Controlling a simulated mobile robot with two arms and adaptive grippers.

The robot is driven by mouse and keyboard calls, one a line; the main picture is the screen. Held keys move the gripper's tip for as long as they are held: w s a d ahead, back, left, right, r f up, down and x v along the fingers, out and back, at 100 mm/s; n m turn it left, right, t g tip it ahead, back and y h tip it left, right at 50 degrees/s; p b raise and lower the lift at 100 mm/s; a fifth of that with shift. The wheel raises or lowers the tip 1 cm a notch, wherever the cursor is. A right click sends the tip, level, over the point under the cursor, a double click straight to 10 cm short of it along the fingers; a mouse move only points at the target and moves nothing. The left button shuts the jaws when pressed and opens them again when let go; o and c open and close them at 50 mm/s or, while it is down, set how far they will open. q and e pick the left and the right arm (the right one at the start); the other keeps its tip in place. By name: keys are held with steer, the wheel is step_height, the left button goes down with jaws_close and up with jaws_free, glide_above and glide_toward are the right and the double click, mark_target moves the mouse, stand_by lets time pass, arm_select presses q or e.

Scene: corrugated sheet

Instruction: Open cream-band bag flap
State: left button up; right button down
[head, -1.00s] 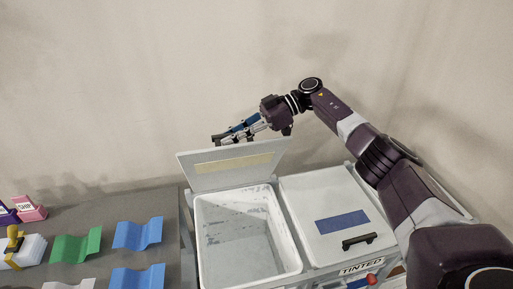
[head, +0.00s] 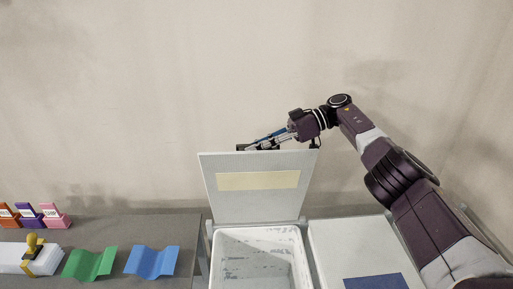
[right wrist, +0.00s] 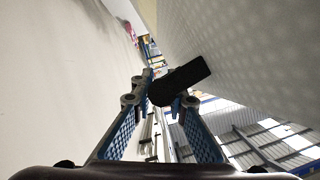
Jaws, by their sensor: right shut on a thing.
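The cream-band flap (head: 252,200) stands raised, close to upright, at the back of its open white bin (head: 225,262). Its cream band (head: 258,181) faces me in the head view. My right gripper (head: 252,146) is at the flap's top edge, reaching in from behind it on the right. In the right wrist view its fingers (right wrist: 160,92) are shut on the flap's black handle (right wrist: 184,80), with the pale flap panel alongside. The exact contact of the fingertips is partly hidden. My left gripper is not in view.
Right of the open bin is a shut white lid with a blue band (head: 376,283). A plain wall stands behind.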

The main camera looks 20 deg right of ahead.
steer(key=c, duration=2.2)
jaws_free()
steer(key=shift+d+f, duration=0.1)
steer(key=shift+f, duration=0.05)
steer(key=shift+r, duration=0.3)
step_height(320, 180, up, 9)
steer(key=shift+r, duration=0.2)
steer(key=shift+f, duration=0.1)
